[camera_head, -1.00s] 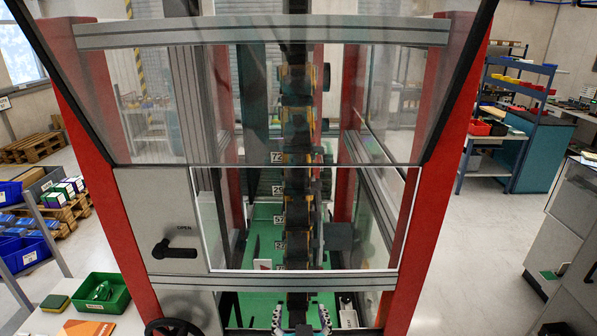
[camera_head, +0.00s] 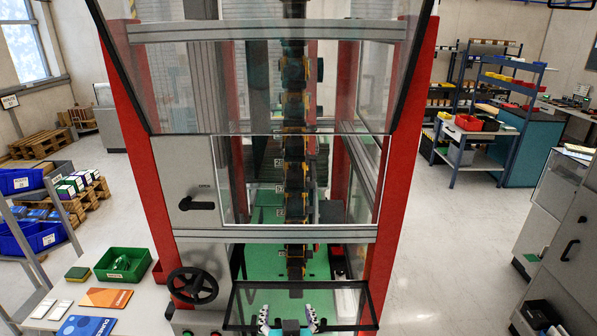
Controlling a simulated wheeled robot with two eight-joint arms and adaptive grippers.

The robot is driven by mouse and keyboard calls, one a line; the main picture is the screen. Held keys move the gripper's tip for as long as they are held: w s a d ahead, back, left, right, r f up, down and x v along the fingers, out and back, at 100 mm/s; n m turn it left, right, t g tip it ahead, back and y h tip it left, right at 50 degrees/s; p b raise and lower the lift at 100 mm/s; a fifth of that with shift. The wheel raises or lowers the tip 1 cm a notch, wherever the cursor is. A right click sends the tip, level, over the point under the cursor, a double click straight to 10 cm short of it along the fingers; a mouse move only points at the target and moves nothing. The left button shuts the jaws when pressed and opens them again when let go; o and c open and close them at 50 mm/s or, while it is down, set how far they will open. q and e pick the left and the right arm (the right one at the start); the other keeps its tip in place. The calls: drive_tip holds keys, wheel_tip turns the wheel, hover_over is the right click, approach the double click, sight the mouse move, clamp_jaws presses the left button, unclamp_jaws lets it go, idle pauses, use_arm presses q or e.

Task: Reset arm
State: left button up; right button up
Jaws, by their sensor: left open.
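My left gripper (camera_head: 289,317) shows at the bottom middle of the head view, low in front of the machine. Its two fingers stand apart with nothing visible between them; the rest of the arm is cut off by the lower edge. Close around it is a clear, dark-edged panel (camera_head: 344,304) at the machine's lower opening. I cannot tell whether they touch. My right gripper is not in view.
The red-framed machine (camera_head: 401,140) holds a vertical chain conveyor (camera_head: 295,150). A handwheel (camera_head: 192,286) and a black handle (camera_head: 197,204) are at its left. A green bin (camera_head: 122,265) stands on the left table. Floor (camera_head: 455,250) at right is clear.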

use_arm(q)
drive_tip(key=s+a+f+g+h, duration=0.1)
drive_tip(key=s+a+f+g, duration=0.15)
drive_tip(key=s+a, duration=0.45)
drive_tip(key=s+a+f+g, duration=0.1)
drive_tip(key=s+a+g, duration=0.3)
drive_tip(key=a, duration=0.5)
wheel_tip(320, 180, down, 22)
drive_tip(key=b, duration=2.1)
drive_tip(key=shift+s+d+r+t, duration=0.15)
drive_tip(key=shift+s+d+t, duration=0.1)
drive_tip(key=shift+d+t, duration=0.15)
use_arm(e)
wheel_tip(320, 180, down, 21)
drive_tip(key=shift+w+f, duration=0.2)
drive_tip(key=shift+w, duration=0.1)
